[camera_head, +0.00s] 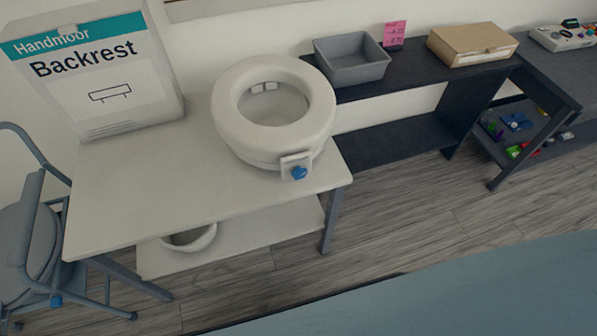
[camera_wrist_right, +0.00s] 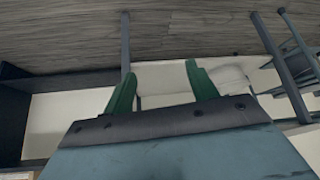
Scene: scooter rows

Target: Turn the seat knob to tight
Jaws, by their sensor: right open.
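A raised white toilet seat (camera_head: 230,120) sits on the pale table (camera_head: 120,210). Its blue seat knob (camera_head: 299,172) sticks out from a small white bracket (camera_head: 288,160) on the seat's front, near the table's right front corner. The knob's exact angle and any tight or loose marking are too small to read. My right gripper (camera_wrist_right: 161,88) shows only in the right wrist view, with its two green fingers spread apart and nothing visible between them. It is away from the knob, which I cannot make out in that view. My left gripper is not in view.
A Backrest box (camera_head: 110,85) stands on the table's left. A grey bin (camera_head: 352,70) and a cardboard box (camera_head: 470,45) are on the dark shelf to the right. A blue-grey chair (camera_head: 25,225) is at the left. Wood floor (camera_head: 400,225) is open before the shelf.

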